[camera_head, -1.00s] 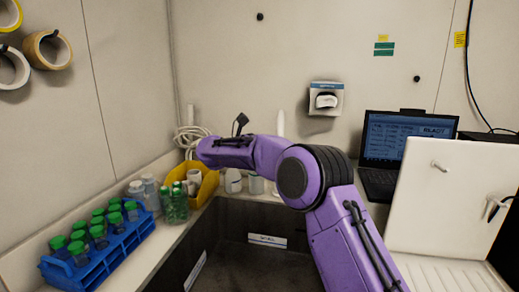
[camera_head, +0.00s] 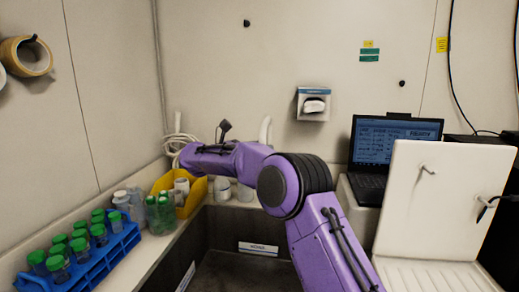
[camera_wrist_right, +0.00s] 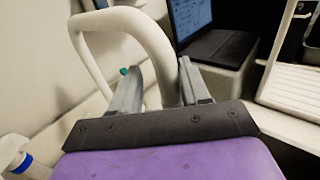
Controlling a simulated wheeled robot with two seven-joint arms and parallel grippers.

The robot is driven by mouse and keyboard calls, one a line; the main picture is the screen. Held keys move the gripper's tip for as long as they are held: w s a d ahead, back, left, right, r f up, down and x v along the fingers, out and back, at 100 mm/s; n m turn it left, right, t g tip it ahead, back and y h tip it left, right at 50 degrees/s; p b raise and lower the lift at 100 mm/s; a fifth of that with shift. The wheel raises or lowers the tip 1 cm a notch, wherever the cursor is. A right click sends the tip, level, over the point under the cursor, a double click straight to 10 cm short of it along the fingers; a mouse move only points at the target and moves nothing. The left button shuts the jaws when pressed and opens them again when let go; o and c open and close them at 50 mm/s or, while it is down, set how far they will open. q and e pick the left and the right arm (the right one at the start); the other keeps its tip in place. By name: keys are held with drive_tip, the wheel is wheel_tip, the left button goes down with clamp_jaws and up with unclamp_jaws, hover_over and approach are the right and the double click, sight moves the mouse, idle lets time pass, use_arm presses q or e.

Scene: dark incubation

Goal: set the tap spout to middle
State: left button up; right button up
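The tap spout is a white curved pipe that arches across the upper left of the right wrist view (camera_wrist_right: 148,32). In the head view only a short upright white piece of the spout (camera_head: 265,131) shows above my right arm. My right gripper (camera_wrist_right: 163,82) has its two grey fingers apart, and the downward end of the spout appears in the gap between them. I cannot tell whether either finger touches it. In the head view my purple right arm hides that gripper and most of the tap. My left gripper is in neither view.
A dark sink (camera_head: 233,272) lies below my right arm. On its left ledge are a blue rack (camera_head: 98,262) of green-capped bottles and a yellow bin (camera_head: 196,193). A laptop (camera_head: 392,150) and a white upright panel (camera_head: 440,205) stand to the right.

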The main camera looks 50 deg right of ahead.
drive_tip(key=b+v, duration=0.2)
drive_tip(key=v, duration=0.9)
drive_tip(key=shift+b, duration=0.3)
drive_tip(key=shift+s+r, duration=0.1)
drive_tip(key=shift+s, duration=0.05)
